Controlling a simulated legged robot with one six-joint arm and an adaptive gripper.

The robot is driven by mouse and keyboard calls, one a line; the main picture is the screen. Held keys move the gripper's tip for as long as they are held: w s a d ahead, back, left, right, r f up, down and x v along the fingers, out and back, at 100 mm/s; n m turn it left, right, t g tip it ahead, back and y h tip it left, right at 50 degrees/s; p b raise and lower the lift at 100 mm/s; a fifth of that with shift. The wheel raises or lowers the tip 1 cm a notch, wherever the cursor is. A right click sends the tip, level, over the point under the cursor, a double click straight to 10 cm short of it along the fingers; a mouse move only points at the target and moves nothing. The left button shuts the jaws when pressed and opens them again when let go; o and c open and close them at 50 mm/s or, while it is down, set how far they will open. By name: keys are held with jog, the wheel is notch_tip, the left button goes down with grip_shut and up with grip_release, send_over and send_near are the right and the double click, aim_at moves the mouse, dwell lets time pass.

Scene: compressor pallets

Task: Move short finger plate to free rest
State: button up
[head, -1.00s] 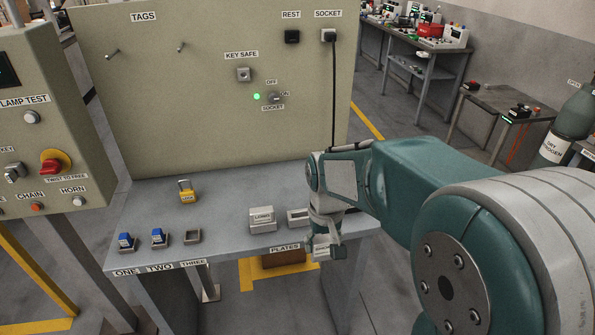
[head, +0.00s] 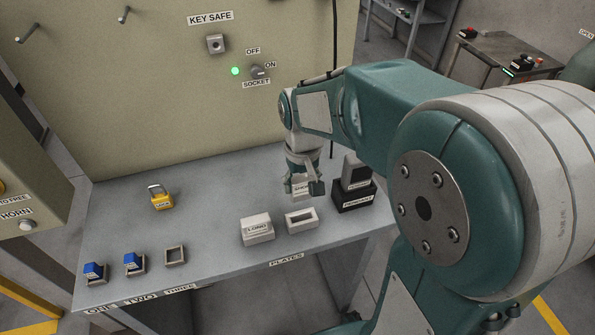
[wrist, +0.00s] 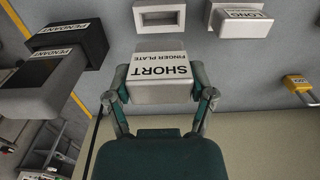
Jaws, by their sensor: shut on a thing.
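The short finger plate (wrist: 160,82) is a pale block with its name on it, held between the two fingers of my gripper (wrist: 160,92) in the wrist view. In the head view, my gripper (head: 303,190) holds the plate (head: 299,187), partly covered by the fingers, just behind an empty pale rest (head: 301,221). The empty rest (wrist: 168,17) shows its hollow beyond the plate in the wrist view. The long plate (head: 257,229) sits in the rest to its left. How high the held plate is above the table cannot be told.
A pendant (head: 355,172) stands in a black holder (head: 353,196) close to the right of my gripper. A yellow padlock (head: 160,198), two blue items (head: 134,262) and an empty small holder (head: 175,256) are on the left of the table (head: 215,190). The panel (head: 170,110) rises behind.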

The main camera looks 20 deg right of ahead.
aim_at(302, 199)
jog(key=shift+s, duration=0.1)
jog(key=shift+f, duration=2.95)
jog(key=shift+f, duration=1.95)
jog(key=o, duration=1.3)
jog(key=shift+c, duration=0.2)
notch_tip(302, 199, up, 12)
jog(key=shift+f, duration=0.1)
